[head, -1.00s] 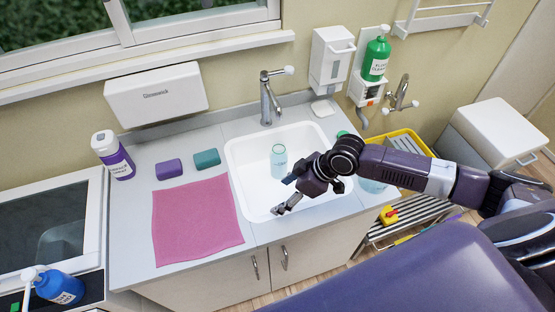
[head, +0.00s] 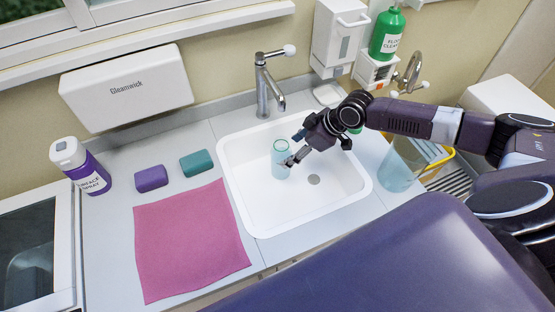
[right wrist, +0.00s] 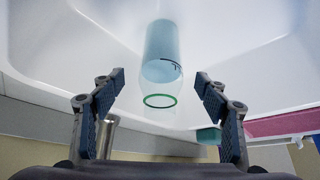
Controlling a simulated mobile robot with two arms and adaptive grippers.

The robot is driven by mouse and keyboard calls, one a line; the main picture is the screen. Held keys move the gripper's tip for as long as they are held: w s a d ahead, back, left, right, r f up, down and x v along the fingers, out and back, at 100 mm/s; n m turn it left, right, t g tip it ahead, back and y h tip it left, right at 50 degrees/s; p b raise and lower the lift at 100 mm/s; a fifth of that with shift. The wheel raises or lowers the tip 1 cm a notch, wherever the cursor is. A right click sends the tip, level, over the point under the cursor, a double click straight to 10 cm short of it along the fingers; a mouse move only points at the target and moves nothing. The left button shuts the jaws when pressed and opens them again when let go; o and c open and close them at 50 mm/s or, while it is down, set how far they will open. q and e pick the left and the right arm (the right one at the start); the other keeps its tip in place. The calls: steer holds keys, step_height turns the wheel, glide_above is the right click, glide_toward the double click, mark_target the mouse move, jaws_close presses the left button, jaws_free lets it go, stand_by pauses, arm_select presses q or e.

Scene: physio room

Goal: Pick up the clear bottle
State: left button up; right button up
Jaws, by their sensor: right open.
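The clear bottle (head: 279,160), with pale blue contents and a green rim, stands in the white sink (head: 240,190) on its left side. My right gripper (head: 293,150) is open just right of the bottle in the head view and partly overlaps it. In the right wrist view the bottle (right wrist: 163,62) lies ahead, between the lines of the two open fingers (right wrist: 164,110), with its green-ringed mouth nearest me. I see no contact between fingers and bottle. My left gripper is not in view.
The tap (head: 267,85) rises behind the sink. A pink cloth (head: 190,240), a purple block (head: 151,178) and a teal block (head: 196,163) lie on the counter to the left. A spray bottle (head: 82,168) stands further left. A clear bucket (head: 400,170) is at the right.

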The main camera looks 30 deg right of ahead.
steer(key=shift+w+f, duration=0.3)
steer(key=shift+f, duration=0.15)
steer(key=shift+w+a+f, duration=0.15)
steer(key=shift+w+f, duration=0.05)
steer(key=shift+f, duration=0.05)
steer(key=shift+w+a+f, duration=0.1)
steer(key=shift+a+f, duration=0.1)
steer(key=shift+f, duration=0.1)
steer(key=shift+a+f+p, duration=0.25)
steer(key=shift+f+p, duration=0.3)
steer(key=shift+f, duration=0.1)
steer(key=x, duration=0.2)
steer(key=p+x, duration=0.1)
steer(key=shift+f, duration=0.45)
steer(key=shift+w+a+f, duration=0.1)
steer(key=shift+a+f, duration=0.05)
steer(key=shift+f, duration=0.35)
steer(key=c, duration=1.4)
steer(key=shift+r, duration=0.1)
steer(key=c, duration=0.3)
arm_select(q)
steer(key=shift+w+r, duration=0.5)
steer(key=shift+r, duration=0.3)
arm_select(e)
steer(key=shift+c, duration=0.2)
